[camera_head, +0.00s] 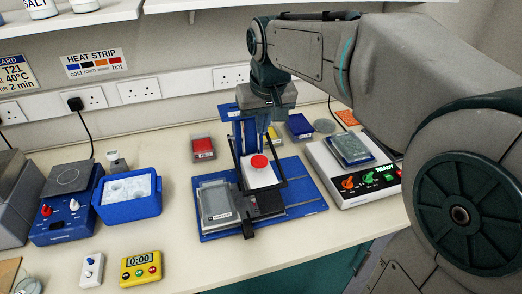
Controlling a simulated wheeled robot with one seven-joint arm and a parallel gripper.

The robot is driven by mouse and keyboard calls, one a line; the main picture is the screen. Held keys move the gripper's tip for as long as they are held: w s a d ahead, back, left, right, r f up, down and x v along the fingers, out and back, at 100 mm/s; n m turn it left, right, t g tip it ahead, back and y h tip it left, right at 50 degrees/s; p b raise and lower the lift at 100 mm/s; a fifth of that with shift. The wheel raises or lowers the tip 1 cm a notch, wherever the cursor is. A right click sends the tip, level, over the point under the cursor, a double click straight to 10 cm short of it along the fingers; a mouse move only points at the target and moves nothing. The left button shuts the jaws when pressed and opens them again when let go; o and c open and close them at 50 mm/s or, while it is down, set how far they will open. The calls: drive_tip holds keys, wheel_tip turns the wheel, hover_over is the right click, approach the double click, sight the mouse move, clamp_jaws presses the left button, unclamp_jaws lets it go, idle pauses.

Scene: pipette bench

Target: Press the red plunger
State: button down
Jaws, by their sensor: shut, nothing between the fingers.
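The red plunger (259,161) is a round red cap on top of a white block (260,176). The block sits in a blue stand (249,130) with a dark frame at its sides, in the middle of the bench. My gripper (274,115) points down above the plunger in the picture, near the top of the stand. It is shut and empty. The fingertips are small and dark, and I cannot tell their exact gap to the plunger. The plunger top shows uncovered.
A grey-lidded box (217,203) lies left of the block on the stand's blue base. A white scale-like device (345,181) stands right. A blue ice tub (128,207), blue hotplate (62,220) and yellow timer (140,267) are left. Bare bench lies in front.

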sight(260, 162)
drive_tip(key=x, duration=0.3)
drive_tip(key=p+x, duration=0.1)
drive_tip(key=x, duration=0.2)
drive_tip(key=s+x, duration=0.1)
drive_tip(key=x, duration=0.3)
drive_tip(key=shift+d+f, duration=0.2)
drive_tip(key=shift+s+f+b, duration=0.1)
drive_tip(key=shift+f+b, duration=0.95)
drive_tip(key=shift+f, duration=0.3)
drive_tip(key=shift+r, duration=0.1)
drive_tip(key=shift+s, duration=0.1)
wheel_tip(260, 162, up, 4)
drive_tip(key=p, duration=0.3)
drive_tip(key=shift+r, duration=0.2)
drive_tip(key=b+v, duration=0.1)
drive_tip(key=v, duration=0.9)
